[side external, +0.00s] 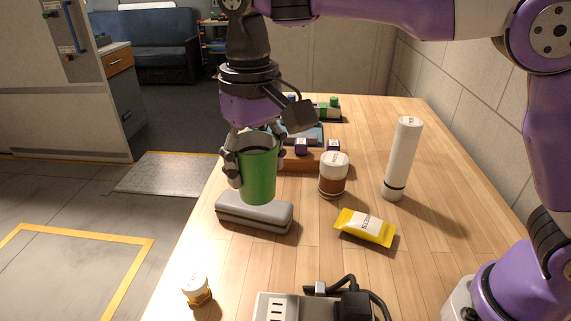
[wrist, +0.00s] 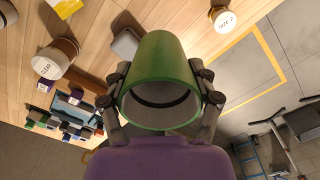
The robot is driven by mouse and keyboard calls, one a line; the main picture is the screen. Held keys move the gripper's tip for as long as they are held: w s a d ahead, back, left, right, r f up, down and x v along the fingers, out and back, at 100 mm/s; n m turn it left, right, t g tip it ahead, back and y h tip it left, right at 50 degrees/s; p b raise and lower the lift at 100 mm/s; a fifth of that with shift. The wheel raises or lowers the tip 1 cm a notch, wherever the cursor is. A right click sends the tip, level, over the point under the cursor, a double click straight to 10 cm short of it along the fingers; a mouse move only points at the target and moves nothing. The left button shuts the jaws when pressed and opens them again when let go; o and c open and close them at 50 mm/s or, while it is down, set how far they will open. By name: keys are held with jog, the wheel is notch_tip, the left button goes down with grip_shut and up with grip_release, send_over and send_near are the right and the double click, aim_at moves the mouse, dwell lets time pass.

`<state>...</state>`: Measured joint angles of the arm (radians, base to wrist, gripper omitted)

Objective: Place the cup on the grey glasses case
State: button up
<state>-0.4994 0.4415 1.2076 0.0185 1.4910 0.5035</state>
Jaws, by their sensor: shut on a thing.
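A green cup (side external: 258,172) is held upright in my gripper (side external: 243,165), whose fingers are shut on its sides. The cup also shows in the wrist view (wrist: 160,75), between the two fingers of my gripper (wrist: 161,92). The grey glasses case (side external: 254,213) lies on the table directly below the cup in the side view. The cup's bottom overlaps the case's top edge there, and I cannot tell whether they touch. In the wrist view the case (wrist: 125,43) shows partly, left of the cup, the rest hidden behind it.
A brown jar with white lid (side external: 333,178), a yellow packet (side external: 365,227) and a tall white bottle (side external: 402,160) stand or lie to the right. A small jar (side external: 196,290) and a power strip (side external: 290,306) are near the front. A wooden tray (side external: 300,161) lies behind.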

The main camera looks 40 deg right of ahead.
jog(key=shift+s+a, duration=0.2)
jog(key=shift+a, duration=0.15)
jog(key=w+d+f, duration=0.3)
jog(key=w+d, duration=0.1)
jog(key=w+d+f, duration=0.3)
jog(key=w+f, duration=0.1)
jog(key=shift+d+f, duration=0.15)
jog(key=shift+d, duration=0.25)
jog(key=shift+f, duration=1.75)
jog(key=shift+f, duration=0.1)
jog(key=o, duration=1)
